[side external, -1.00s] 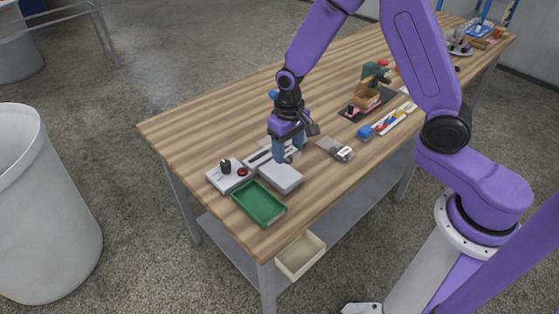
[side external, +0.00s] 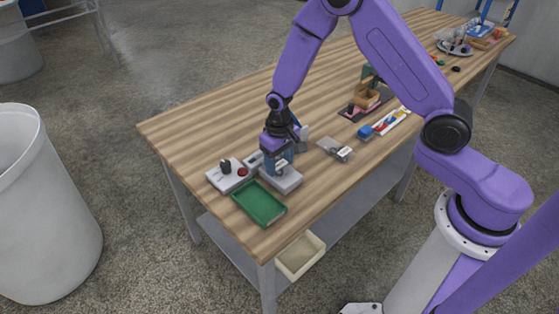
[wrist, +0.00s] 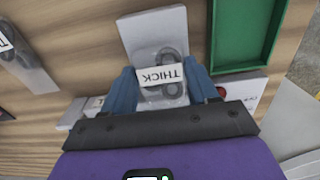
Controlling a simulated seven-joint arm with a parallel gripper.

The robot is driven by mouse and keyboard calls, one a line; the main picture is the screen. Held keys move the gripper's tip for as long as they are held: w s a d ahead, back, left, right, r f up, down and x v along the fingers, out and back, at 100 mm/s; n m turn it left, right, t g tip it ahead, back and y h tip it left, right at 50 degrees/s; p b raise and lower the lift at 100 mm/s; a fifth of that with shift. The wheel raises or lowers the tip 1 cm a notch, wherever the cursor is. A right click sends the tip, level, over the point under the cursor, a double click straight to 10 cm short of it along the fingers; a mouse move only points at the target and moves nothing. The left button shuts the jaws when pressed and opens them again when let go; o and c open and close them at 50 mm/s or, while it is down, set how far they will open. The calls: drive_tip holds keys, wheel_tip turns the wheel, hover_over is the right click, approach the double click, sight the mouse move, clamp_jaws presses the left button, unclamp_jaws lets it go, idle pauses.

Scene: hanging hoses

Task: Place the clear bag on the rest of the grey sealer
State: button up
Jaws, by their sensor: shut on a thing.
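The clear bag (wrist: 170,92) hangs between my gripper's blue fingers in the wrist view. It holds dark ring-shaped pieces and has a white label reading THICK, upside down there. My gripper (side external: 279,165) is shut on it, over the grey sealer's flat rest (side external: 287,183). The rest also shows in the wrist view (wrist: 152,27), behind the bag. The bag is low over the rest; I cannot tell whether it touches it. The sealer's control box (side external: 227,176), with a black knob and a red button, is left of my gripper. My gripper hides part of the sealer.
A green tray (side external: 259,203) lies just in front of the sealer. Another clear bag (side external: 336,149) lies to the right, with a blue block (side external: 365,132) beyond it. A cream bin (side external: 300,256) is below the table edge. The table's back left is clear.

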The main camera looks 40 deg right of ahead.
sight(279, 165)
drive_tip(key=shift+f, duration=0.1)
drive_tip(key=o, duration=1)
drive_tip(key=shift+o, duration=0.2)
wheel_tip(279, 165, up, 12)
drive_tip(key=s+d+r+n, duration=0.1)
drive_tip(key=s+n, duration=0.3)
drive_tip(key=s, duration=0.5)
drive_tip(key=s+d+r+n, duration=0.1)
drive_tip(key=s+r+n, duration=0.3)
drive_tip(key=s, duration=0.6)
drive_tip(key=s+d+r+n, duration=0.2)
drive_tip(key=s+r+n, duration=0.1)
drive_tip(key=s, duration=0.7)
drive_tip(key=shift+s+r+n, duration=0.25)
drive_tip(key=shift+n, duration=0.55)
drive_tip(key=shift+d, duration=0.1)
